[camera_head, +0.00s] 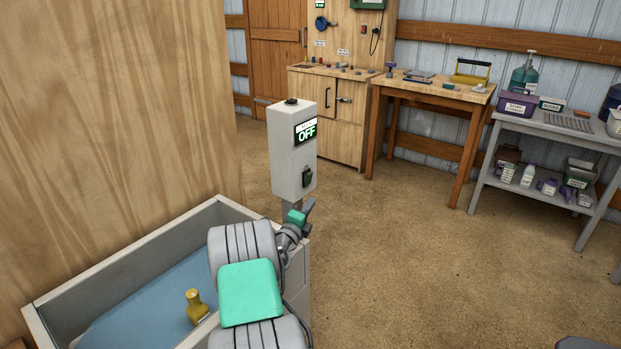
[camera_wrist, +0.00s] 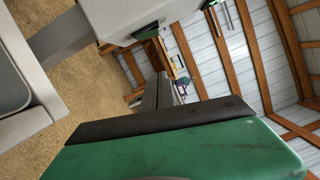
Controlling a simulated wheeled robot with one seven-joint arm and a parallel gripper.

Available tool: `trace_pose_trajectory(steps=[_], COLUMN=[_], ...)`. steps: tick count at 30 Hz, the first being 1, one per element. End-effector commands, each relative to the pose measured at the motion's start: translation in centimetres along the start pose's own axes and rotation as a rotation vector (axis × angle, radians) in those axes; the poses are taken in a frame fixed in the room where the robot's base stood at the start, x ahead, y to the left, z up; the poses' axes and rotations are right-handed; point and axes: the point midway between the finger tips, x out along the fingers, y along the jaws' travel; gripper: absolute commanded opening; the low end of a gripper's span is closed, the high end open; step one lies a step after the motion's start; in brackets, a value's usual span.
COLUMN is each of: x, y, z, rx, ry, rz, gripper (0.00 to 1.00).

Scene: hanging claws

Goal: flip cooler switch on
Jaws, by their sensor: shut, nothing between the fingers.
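The cooler's control box (camera_head: 291,150) is a pale upright box on a post at the corner of the cooler (camera_head: 52,318). The dark switch (camera_head: 307,177) sits low on the same face. My gripper (camera_head: 309,206) is shut and empty, just below the switch and apart from it as far as I can tell. In the wrist view the box (camera_wrist: 135,12) is at the top, tilted, with the dark green switch (camera_wrist: 146,31) at its edge. The shut fingers (camera_wrist: 165,90) show near the middle of that view, below the switch.
The cooler holds blue water and a yellow object (camera_head: 196,305). A wooden wall (camera_head: 110,110) stands close at left. A wooden table (camera_head: 430,88) and a grey shelf table (camera_head: 545,125) stand at the back.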

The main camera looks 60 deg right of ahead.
Motion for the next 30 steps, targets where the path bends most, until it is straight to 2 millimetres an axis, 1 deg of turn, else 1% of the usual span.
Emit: trace_pose_trajectory(steps=[7,10,14,23,24,25,27,30], x=[0.1,0.9,3.1,9.7,10.3,10.3,10.5,10.8], y=[0.1,0.0,-0.1,0.1,0.1,0.1,0.1,0.1], z=[0.1,0.1,0.1,0.1,0.4,1.3,2.5,3.5], rx=[0.000,-0.001,0.000,0.000,0.000,0.000,0.000,-0.001], ry=[-0.001,0.000,0.001,0.001,-0.001,-0.005,-0.005,-0.004], rz=[0.002,0.002,0.001,0.002,0.002,0.003,0.004,0.003], gripper=[0.00,0.00,0.00,0.00,0.00,0.00,0.00,0.00])
